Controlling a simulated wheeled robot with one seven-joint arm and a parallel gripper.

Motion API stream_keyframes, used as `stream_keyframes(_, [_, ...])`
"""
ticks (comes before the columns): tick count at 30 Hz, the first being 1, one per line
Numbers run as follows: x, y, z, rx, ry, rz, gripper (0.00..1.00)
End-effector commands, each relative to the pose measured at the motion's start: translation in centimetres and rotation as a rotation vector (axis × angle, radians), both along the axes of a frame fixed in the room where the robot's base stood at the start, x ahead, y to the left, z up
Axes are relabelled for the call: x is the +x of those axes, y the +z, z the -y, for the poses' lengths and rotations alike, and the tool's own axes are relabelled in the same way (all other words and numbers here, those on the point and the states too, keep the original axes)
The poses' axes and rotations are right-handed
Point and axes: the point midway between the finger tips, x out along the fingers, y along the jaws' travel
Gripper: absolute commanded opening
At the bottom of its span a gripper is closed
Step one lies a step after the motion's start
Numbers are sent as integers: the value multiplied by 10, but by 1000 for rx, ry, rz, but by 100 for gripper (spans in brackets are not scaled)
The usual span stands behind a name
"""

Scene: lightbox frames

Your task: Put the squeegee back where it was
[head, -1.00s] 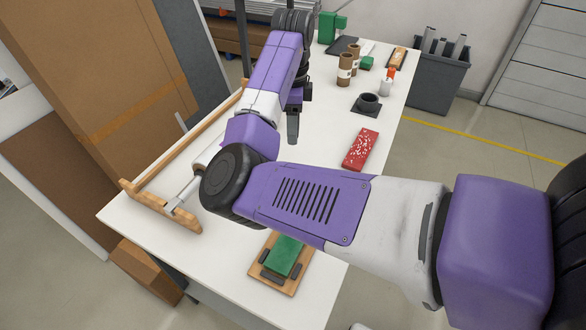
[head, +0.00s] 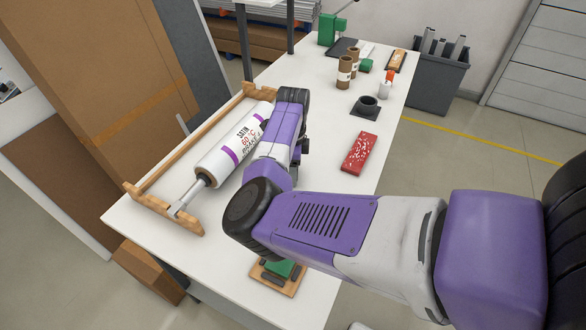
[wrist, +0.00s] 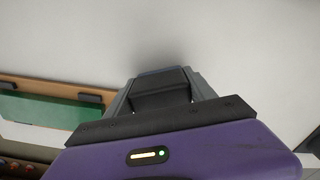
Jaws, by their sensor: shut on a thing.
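My gripper (wrist: 160,92) shows in the wrist view, its fingers closed about a dark block (wrist: 160,87). This looks like part of the squeegee, but most of its shape is hidden. In the head view my own arm hides the fingers and the held thing. A wooden board with a green plate and dark blocks (head: 280,270) lies at the near edge of the table, partly behind my arm. It also seems to show at the left of the wrist view as a green strip (wrist: 40,110) on wood, apart from my gripper.
A large white roll (head: 226,158) lies in a wooden cradle (head: 165,215) at the left.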

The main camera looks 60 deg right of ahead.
Motion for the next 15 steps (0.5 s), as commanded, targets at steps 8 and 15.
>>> stream_keyframes(8, [0, -1, 0, -1, 0, 0, 26])
stream_keyframes(15, [0, -3, 0, 0, 1, 0, 85])
